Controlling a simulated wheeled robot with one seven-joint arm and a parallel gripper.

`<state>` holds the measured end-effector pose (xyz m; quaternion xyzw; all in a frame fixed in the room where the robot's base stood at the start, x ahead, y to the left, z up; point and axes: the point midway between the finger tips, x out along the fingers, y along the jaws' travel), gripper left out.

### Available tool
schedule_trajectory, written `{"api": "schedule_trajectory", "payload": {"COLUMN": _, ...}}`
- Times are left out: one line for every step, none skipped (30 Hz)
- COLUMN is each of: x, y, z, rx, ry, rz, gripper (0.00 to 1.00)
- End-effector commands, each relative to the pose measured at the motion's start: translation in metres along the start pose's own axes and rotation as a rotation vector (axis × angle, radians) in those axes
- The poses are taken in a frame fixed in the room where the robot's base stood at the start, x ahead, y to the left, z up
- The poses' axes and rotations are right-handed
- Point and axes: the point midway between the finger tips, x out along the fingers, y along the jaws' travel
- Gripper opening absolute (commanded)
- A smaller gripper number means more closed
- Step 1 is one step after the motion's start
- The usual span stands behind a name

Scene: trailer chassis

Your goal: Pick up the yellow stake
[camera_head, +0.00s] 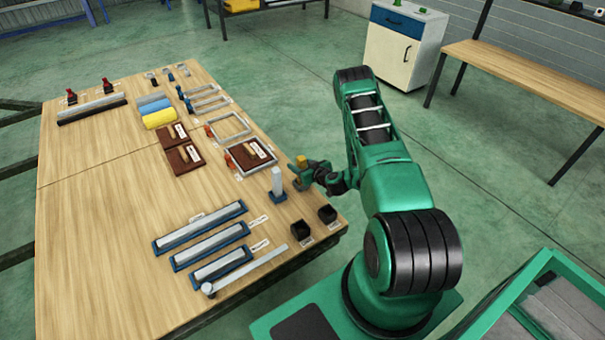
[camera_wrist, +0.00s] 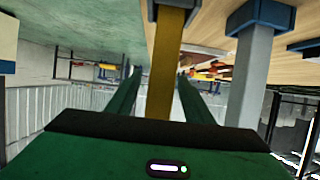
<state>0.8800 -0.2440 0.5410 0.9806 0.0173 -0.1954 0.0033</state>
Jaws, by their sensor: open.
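The yellow stake shows as a small yellow top (camera_head: 301,160) near the table's right edge. Most of it is hidden by my green gripper (camera_head: 301,177). In the wrist view the stake (camera_wrist: 168,70) stands between the two green fingers of my gripper (camera_wrist: 160,90), with its end in a dark block (camera_wrist: 167,13). The fingers are apart, with a visible gap on the left side. The right finger looks closer to the stake, and I cannot tell whether it touches.
A grey stake (camera_head: 277,180) in a blue base stands close beside my gripper; it also shows in the wrist view (camera_wrist: 246,75). Two black sockets (camera_head: 300,230) (camera_head: 327,214) sit nearer the table corner. Blue-edged bars (camera_head: 212,241) and framed panels (camera_head: 247,155) lie on the wooden table (camera_head: 110,220).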

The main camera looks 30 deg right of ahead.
Motion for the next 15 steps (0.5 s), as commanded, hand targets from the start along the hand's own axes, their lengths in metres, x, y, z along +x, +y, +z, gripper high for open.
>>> {"api": "schedule_trajectory", "payload": {"x": 0.007, "y": -0.001, "z": -0.001, "rx": -0.003, "ry": 0.003, "rz": -0.001, "gripper": 0.47}}
{"api": "schedule_trajectory", "payload": {"x": 0.011, "y": -0.001, "z": -0.001, "rx": -0.004, "ry": 0.002, "rz": -0.002, "gripper": 0.47}}
{"api": "schedule_trajectory", "payload": {"x": 0.015, "y": -0.001, "z": -0.001, "rx": -0.003, "ry": 0.002, "rz": -0.002, "gripper": 0.47}}
{"api": "schedule_trajectory", "payload": {"x": 0.018, "y": -0.001, "z": -0.001, "rx": -0.003, "ry": 0.002, "rz": -0.002, "gripper": 0.47}}
{"api": "schedule_trajectory", "payload": {"x": 0.02, "y": -0.001, "z": -0.001, "rx": -0.002, "ry": 0.001, "rz": -0.001, "gripper": 0.47}}
{"api": "schedule_trajectory", "payload": {"x": 0.022, "y": 0.0, "z": -0.001, "rx": -0.002, "ry": 0.0, "rz": -0.001, "gripper": 0.47}}
{"api": "schedule_trajectory", "payload": {"x": 0.023, "y": 0.0, "z": -0.001, "rx": -0.001, "ry": 0.0, "rz": 0.0, "gripper": 0.47}}
{"api": "schedule_trajectory", "payload": {"x": 0.024, "y": 0.0, "z": -0.001, "rx": -0.001, "ry": 0.0, "rz": 0.0, "gripper": 0.47}}
{"api": "schedule_trajectory", "payload": {"x": 0.025, "y": 0.0, "z": -0.001, "rx": -0.001, "ry": 0.0, "rz": 0.001, "gripper": 0.47}}
{"api": "schedule_trajectory", "payload": {"x": 0.025, "y": 0.0, "z": -0.001, "rx": -0.001, "ry": 0.0, "rz": 0.001, "gripper": 0.47}}
{"api": "schedule_trajectory", "payload": {"x": 0.025, "y": 0.001, "z": 0.0, "rx": -0.001, "ry": 0.0, "rz": 0.001, "gripper": 0.47}}
{"api": "schedule_trajectory", "payload": {"x": 0.025, "y": 0.0, "z": 0.0, "rx": -0.001, "ry": 0.0, "rz": 0.001, "gripper": 0.47}}
{"api": "schedule_trajectory", "payload": {"x": 0.025, "y": 0.001, "z": 0.0, "rx": -0.001, "ry": 0.0, "rz": 0.001, "gripper": 0.47}}
{"api": "schedule_trajectory", "payload": {"x": 0.025, "y": 0.0, "z": 0.0, "rx": 0.0, "ry": 0.0, "rz": 0.001, "gripper": 0.47}}
{"api": "schedule_trajectory", "payload": {"x": 0.025, "y": 0.0, "z": 0.0, "rx": 0.0, "ry": 0.0, "rz": 0.001, "gripper": 0.45}}
